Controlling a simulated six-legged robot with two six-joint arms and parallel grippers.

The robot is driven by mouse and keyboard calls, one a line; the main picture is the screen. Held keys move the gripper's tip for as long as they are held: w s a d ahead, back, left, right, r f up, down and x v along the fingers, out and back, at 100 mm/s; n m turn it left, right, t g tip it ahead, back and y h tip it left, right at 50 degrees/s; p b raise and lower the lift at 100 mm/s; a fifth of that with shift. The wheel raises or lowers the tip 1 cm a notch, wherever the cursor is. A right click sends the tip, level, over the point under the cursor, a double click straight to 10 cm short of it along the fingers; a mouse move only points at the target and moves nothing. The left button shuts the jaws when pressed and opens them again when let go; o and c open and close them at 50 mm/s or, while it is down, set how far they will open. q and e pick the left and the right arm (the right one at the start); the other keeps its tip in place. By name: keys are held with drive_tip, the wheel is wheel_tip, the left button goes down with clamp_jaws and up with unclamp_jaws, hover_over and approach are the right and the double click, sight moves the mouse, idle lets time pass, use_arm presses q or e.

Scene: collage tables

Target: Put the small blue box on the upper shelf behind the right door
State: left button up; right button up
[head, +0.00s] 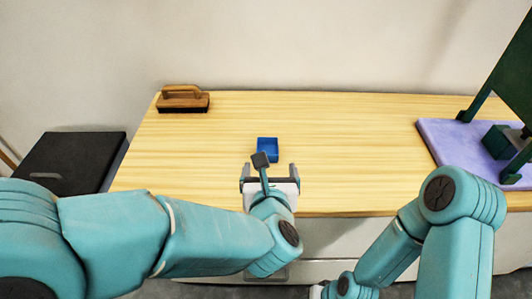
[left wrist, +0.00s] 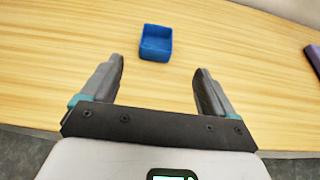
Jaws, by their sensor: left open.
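The small blue box (head: 268,148) sits on the wooden table, near its middle, with its open top facing up. It also shows in the left wrist view (left wrist: 156,43), beyond the fingertips and roughly between their lines. My left gripper (head: 270,172) is open and empty at the table's front part, just short of the box and not touching it. Its two fingers show spread apart in the left wrist view (left wrist: 160,68). No shelf or right door can be made out.
A wooden brush-like block with a handle (head: 183,100) lies at the table's back left. A purple mat (head: 445,140) with a dark green frame (head: 508,75) is at the right. A black box (head: 72,160) stands left of the table (head: 350,135). The tabletop around the box is clear.

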sight(267, 143)
use_arm(q)
drive_tip(key=x, duration=0.4)
drive_tip(key=b+x, duration=0.1)
drive_tip(key=x, duration=0.6)
drive_tip(key=shift+w+a+f, duration=0.2)
drive_tip(key=shift+w+a, duration=0.05)
drive_tip(key=shift+w, duration=0.05)
drive_tip(key=c, duration=1.1)
